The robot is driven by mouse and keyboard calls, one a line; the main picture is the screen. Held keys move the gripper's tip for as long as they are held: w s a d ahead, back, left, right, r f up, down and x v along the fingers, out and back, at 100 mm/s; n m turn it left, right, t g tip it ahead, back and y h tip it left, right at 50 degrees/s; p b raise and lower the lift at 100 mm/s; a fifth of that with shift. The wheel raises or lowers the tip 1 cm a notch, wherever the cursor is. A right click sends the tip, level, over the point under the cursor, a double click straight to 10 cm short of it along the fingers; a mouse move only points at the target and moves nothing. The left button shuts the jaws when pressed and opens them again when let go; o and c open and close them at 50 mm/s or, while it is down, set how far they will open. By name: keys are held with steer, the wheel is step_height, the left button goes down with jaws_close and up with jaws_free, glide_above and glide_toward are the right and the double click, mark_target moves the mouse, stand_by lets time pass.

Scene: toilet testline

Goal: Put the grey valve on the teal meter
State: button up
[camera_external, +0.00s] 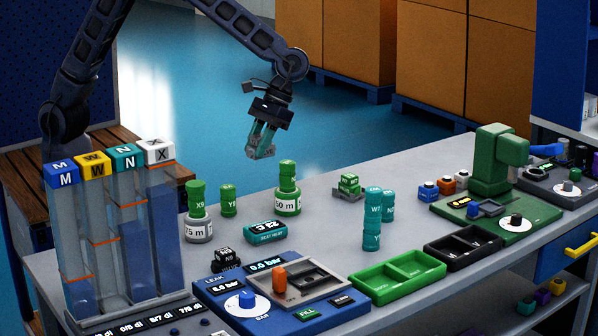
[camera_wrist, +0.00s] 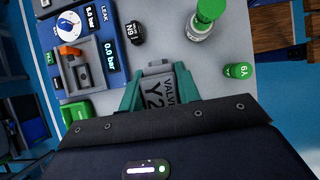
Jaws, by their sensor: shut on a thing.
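My gripper (camera_external: 262,146) hangs in the air above the back left of the bench, pointing down. Its teal fingers are shut on the grey valve, a block marked VALVE Y2 that shows between the fingertips in the wrist view (camera_wrist: 160,88). The teal meter (camera_external: 266,232), with a lit display and a SEAT HEAT label, lies on the bench lower down in the external view, clear of the gripper. I cannot make out the meter in the wrist view.
Green-topped weights (camera_external: 288,190) stand behind the meter. A black N9 block (camera_external: 227,259) and a blue leak panel (camera_external: 230,314) lie in front. Teal cylinders (camera_external: 371,228) stand to the right, beyond bare bench. Green (camera_external: 372,293) and black (camera_external: 437,257) trays lie front right.

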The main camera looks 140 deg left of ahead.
mark_target(255, 230)
steer(key=shift+s+a+r, duration=0.3)
steer(key=shift+a, duration=0.2)
steer(key=shift+s+a+f, duration=0.15)
step_height(255, 230, down, 20)
steer(key=shift+r, duration=0.25)
steer(key=shift+f, duration=0.15)
steer(key=o, duration=1)
steer(key=shift+o, duration=0.2)
